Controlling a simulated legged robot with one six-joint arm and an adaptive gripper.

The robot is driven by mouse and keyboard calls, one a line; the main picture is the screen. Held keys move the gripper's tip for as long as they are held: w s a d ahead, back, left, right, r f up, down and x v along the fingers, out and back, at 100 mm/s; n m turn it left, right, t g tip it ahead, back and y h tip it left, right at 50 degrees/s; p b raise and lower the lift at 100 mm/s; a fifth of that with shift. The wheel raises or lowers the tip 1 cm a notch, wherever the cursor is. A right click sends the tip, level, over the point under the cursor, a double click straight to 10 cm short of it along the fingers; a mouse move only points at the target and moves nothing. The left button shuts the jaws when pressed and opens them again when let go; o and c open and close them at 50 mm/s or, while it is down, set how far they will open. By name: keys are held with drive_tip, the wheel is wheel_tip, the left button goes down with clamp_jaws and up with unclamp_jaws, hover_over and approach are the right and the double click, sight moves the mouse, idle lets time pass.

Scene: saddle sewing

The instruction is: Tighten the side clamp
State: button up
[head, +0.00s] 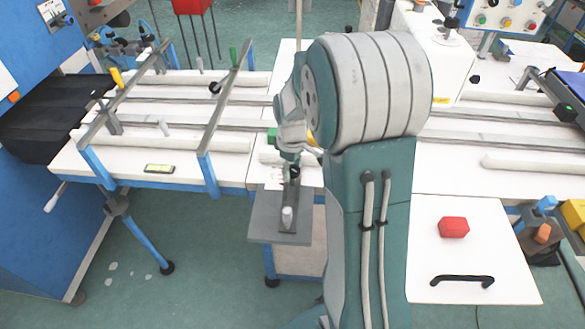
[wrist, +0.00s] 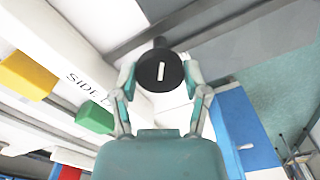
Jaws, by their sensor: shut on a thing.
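The side clamp's knob is a round black disc with a white line (wrist: 161,75), in the upper middle of the wrist view. My gripper (wrist: 159,82) has one finger on each side of the knob and is shut on it. The white line stands nearly upright. In the head view my gripper (head: 290,155) reaches down to the table's front edge, with a small black knob (head: 294,173) at its tip above a grey plate (head: 268,228). My arm hides part of the table there.
Printed lettering beginning "SIDE" (wrist: 88,88) runs beside a green block (wrist: 95,118) and a yellow block (wrist: 27,75). In the head view a white table with rails (head: 180,145) spans the left. A red box (head: 453,227) lies on a white panel at the right. Green floor is open at front left.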

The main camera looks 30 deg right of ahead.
sight(291, 168)
drive_tip(key=m, duration=0.5)
drive_tip(key=shift+w+r+m, duration=0.1)
drive_tip(key=shift+w+m, duration=0.1)
drive_tip(key=shift+m, duration=2.4)
drive_tip(key=o, duration=1.2)
drive_tip(key=shift+c, duration=0.2)
wheel_tip(291, 168, up, 12)
